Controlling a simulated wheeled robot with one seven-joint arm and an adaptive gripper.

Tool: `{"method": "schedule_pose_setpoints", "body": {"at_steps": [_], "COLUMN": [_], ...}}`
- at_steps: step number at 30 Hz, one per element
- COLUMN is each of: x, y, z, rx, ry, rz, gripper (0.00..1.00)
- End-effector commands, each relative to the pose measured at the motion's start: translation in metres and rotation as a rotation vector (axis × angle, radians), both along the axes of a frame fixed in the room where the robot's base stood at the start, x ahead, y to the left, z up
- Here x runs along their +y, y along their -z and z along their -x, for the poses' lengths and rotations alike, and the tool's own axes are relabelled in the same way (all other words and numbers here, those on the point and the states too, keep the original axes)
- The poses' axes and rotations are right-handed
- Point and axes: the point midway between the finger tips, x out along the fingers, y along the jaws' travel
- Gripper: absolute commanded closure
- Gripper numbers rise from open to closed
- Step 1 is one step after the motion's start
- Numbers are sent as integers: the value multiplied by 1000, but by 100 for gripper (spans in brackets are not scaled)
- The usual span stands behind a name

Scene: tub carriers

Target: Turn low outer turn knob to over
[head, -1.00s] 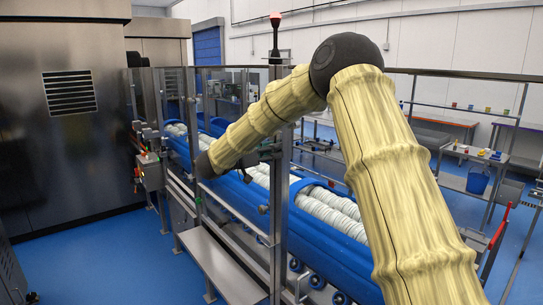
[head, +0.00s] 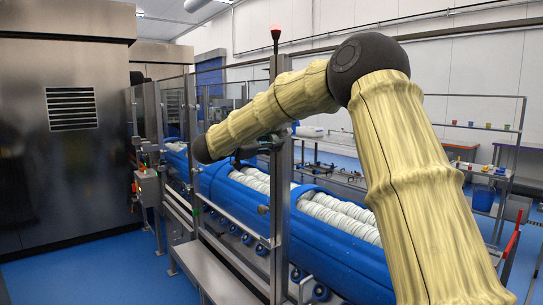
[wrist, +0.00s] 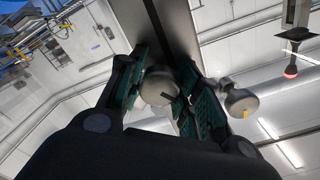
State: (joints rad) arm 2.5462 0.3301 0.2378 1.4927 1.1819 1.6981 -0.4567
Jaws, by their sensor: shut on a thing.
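Two round grey metal knobs show in the wrist view. One knob (wrist: 158,87), with a dark mark on its face, sits between the green-padded fingers of my gripper (wrist: 163,94), which is shut on it. The other knob (wrist: 240,101), with a yellow mark, is just outside the right finger. I cannot tell from the view which is the low outer one. In the head view my gripper is small and dark beside the steel post, its fingers and the held knob too small to make out.
Blue tubs (head: 330,238) with white rolls fill the line behind the rails. A control box with a red button (head: 140,178) is at left. Blue floor is open at front left.

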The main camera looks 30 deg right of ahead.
Motion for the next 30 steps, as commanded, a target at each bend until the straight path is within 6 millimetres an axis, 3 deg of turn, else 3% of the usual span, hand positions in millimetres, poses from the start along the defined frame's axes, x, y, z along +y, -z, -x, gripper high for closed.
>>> {"method": "schedule_pose_setpoints", "body": {"at_steps": [1,18,30], "x": [0,0,0], "y": [7,5,1], "z": [0,-1,-1], "rx": [-42,-472,-622], "ry": [0,0,1], "rz": [-3,-37,-49], "gripper": [90,90,90]}}
